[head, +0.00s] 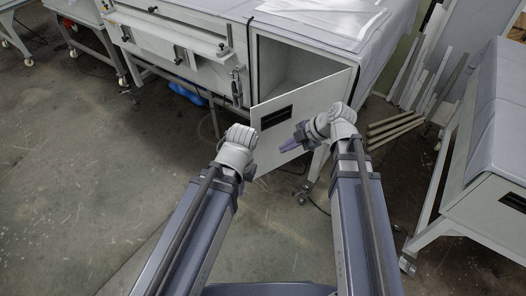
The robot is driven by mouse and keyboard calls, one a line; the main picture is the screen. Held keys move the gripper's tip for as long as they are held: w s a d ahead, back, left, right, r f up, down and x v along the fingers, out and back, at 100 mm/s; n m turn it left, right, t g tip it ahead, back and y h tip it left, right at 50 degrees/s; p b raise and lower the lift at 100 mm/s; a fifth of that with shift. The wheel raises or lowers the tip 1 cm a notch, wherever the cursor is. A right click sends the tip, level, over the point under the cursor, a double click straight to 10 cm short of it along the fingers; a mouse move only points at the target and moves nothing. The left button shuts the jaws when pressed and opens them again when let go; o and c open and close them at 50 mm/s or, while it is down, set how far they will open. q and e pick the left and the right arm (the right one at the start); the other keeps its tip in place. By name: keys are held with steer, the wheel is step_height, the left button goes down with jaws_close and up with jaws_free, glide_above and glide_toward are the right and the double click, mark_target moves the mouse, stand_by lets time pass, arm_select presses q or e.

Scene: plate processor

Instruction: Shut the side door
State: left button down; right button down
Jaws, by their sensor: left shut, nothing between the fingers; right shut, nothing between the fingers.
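The side door (322,98) is a light grey panel with a dark slot-shaped handle (276,117). It stands open, swung out from the grey cabinet, and the dim compartment (298,62) shows behind its top edge. My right gripper (289,146) has purple fingers pointing left and is shut and empty. It overlaps the lower part of the door in the picture; I cannot tell whether it touches. My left gripper (240,138) is at the door's lower left edge, shut and empty, with its fingers mostly hidden by the wrist.
The plate processor (165,42) with its front rail stands left of the compartment. The concrete floor (110,175) at the left is clear.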

mark_target(262, 149)
steer(key=shift+w+a+f+b, duration=0.95)
steer(key=shift+a+f+b, duration=0.3)
steer(key=shift+f, duration=0.05)
steer(key=shift+w+a+f+b, duration=0.9)
steer(key=shift+a+f+b, duration=0.4)
steer(key=shift+f, duration=0.05)
steer(key=shift+w+a+f+b, duration=0.95)
steer(key=shift+a+f+b, duration=0.3)
steer(key=shift+f, duration=0.05)
steer(key=shift+w, duration=0.1)
